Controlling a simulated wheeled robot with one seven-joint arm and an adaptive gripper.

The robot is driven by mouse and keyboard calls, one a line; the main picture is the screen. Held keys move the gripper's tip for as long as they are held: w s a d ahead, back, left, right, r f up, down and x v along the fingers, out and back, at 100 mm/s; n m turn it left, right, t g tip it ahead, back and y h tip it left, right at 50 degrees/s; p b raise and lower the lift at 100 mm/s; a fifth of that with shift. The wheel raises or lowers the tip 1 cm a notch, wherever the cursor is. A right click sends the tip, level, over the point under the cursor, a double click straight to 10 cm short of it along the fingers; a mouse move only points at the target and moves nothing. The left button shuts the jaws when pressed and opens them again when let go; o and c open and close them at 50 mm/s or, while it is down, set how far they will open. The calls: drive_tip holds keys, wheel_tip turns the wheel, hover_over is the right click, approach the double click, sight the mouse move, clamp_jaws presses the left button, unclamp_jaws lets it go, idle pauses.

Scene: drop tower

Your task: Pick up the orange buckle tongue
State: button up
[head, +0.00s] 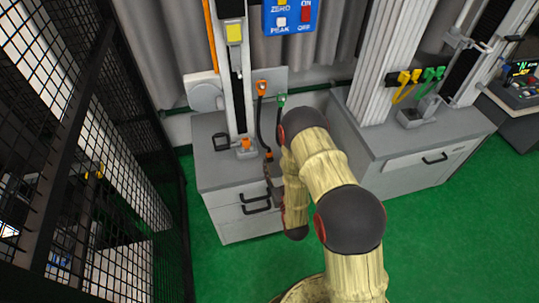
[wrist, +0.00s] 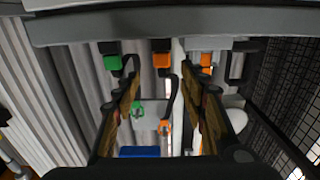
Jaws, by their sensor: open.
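The orange buckle tongue (head: 262,87) hangs on a grey wall plate behind the left cabinet, with a black strap running down from it. It also shows in the wrist view (wrist: 165,127), between my fingers in the picture but farther off. An orange piece (head: 268,155) is at the strap's lower end by the cabinet's front edge. Another orange piece (head: 245,144) sits at the foot of the tower. My gripper (wrist: 160,75) is open, with nothing between its fingers; in the head view it is mostly hidden by my arm, low before the cabinet front.
A green tongue (head: 281,99) hangs right beside the orange one. The tower column (head: 234,80) rises from the left cabinet (head: 215,170). A black mesh fence (head: 100,130) stands at left. A second cabinet (head: 420,160) is at right. Green floor is free at right.

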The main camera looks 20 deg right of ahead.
sight(270, 154)
drive_tip(key=w+b, duration=0.1)
drive_tip(key=w, duration=0.5)
drive_tip(key=shift+w+a+f+b, duration=0.15)
drive_tip(key=shift+w+b, duration=0.25)
drive_tip(key=shift+c, duration=0.6)
drive_tip(key=c, duration=0.7)
drive_tip(key=shift+c, duration=0.2)
